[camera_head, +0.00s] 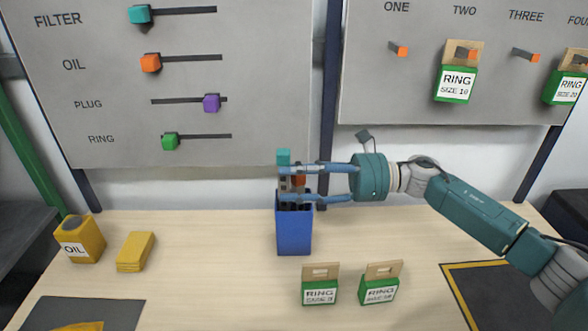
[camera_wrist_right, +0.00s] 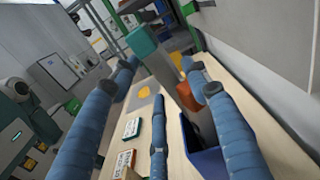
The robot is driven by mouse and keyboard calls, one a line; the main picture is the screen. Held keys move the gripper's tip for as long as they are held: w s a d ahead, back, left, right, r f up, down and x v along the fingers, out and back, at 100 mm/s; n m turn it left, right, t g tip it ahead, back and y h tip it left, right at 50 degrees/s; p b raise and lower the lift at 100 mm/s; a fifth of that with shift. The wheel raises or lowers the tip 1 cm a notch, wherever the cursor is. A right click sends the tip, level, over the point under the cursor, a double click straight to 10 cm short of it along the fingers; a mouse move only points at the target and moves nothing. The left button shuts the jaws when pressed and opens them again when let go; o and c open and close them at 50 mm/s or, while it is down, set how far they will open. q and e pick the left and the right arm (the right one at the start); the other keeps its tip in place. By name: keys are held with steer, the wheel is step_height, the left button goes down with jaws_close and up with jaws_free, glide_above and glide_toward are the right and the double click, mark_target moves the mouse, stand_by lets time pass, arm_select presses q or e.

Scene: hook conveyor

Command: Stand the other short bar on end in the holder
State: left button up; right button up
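The blue holder (camera_head: 294,232) stands upright on the table and also shows in the right wrist view (camera_wrist_right: 232,155). A grey bar with a teal end (camera_head: 284,157) stands on end in the holder, teal end up; it shows in the right wrist view too (camera_wrist_right: 158,62). A bar with an orange end (camera_head: 299,179) is beside it, lower, its lower part hidden by the holder. My right gripper (camera_head: 287,182) is at the holder's mouth, with its fingers apart on either side of the bars. In the right wrist view the fingers look spread, not closed on a bar. My left gripper is not in view.
Two green RING packs (camera_head: 320,285) (camera_head: 380,283) stand in front of the holder. A yellow OIL can (camera_head: 82,240) and a yellow block (camera_head: 136,252) are at left. Behind are a slider board (camera_head: 250,100) and a hook board (camera_head: 390,100) with hanging RING packs.

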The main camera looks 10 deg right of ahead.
steer(key=shift+w+d+f, duration=0.1)
steer(key=shift+w+f, duration=0.1)
steer(key=shift+f, duration=0.35)
steer(key=shift+s, duration=0.1)
steer(key=shift+d, duration=0.15)
steer(key=s+d, duration=0.2)
steer(key=d, duration=0.9)
steer(key=shift+d+r, duration=0.2)
steer(key=shift+r, duration=0.25)
steer(key=shift+s, duration=0.1)
steer(key=shift+r, duration=0.1)
